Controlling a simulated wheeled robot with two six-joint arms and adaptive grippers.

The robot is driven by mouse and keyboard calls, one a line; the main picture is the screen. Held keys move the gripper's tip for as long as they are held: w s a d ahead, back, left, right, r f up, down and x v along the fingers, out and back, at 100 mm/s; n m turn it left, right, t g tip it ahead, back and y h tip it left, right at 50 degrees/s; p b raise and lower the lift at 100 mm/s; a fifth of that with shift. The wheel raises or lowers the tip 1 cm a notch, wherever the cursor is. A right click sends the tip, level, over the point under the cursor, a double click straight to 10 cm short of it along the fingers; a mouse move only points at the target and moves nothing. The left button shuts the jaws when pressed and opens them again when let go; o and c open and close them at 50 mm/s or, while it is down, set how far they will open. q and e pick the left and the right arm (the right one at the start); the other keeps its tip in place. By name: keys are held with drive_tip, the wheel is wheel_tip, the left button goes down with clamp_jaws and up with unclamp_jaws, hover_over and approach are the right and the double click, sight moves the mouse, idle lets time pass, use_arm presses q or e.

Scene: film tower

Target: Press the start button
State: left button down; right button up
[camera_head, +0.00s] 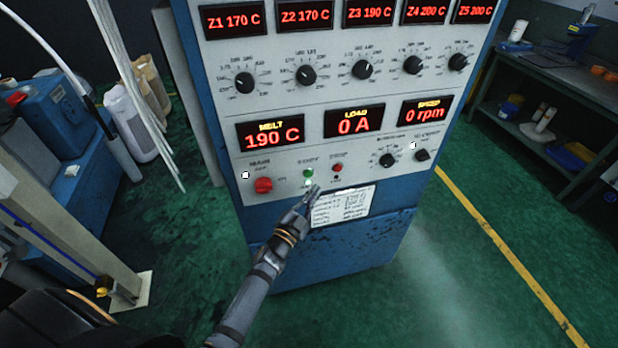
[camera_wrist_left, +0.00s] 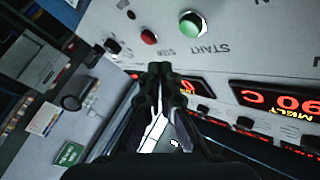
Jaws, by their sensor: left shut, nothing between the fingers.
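The green start button (camera_head: 308,173) is on the control panel's lower row, left of the red stop button (camera_head: 337,168). In the left wrist view the green button (camera_wrist_left: 191,24) is round and domed, beside the inverted word START, with the red button (camera_wrist_left: 149,37) to its left. My left gripper (camera_head: 314,190) is shut and empty, its tips just below the green button in the head view. In the left wrist view its tips (camera_wrist_left: 168,68) appear below both buttons, with a visible gap from the green one. My right gripper is not in view.
A red rotary switch (camera_head: 263,185) is left of the buttons, and black knobs (camera_head: 388,160) are to the right. The displays (camera_head: 270,134) read 190 C, 0 A and 0 rpm. A white label plate (camera_head: 341,207) is below. Green floor (camera_head: 450,290) is clear to the right.

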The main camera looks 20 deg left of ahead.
sight(308, 173)
use_arm(q)
drive_tip(key=shift+w+a, duration=0.55)
drive_tip(key=shift+w, duration=0.25)
drive_tip(key=shift+w+a, duration=0.5)
drive_tip(key=shift+w, duration=0.25)
drive_tip(key=shift+w, duration=0.15)
drive_tip(key=shift+w+a, duration=0.2)
drive_tip(key=shift+a, duration=0.05)
drive_tip(key=shift+w+a, duration=0.2)
drive_tip(key=shift+w, duration=0.1)
idle(0.8)
idle(0.4)
drive_tip(key=shift+s+d, duration=0.5)
drive_tip(key=shift+s, duration=0.2)
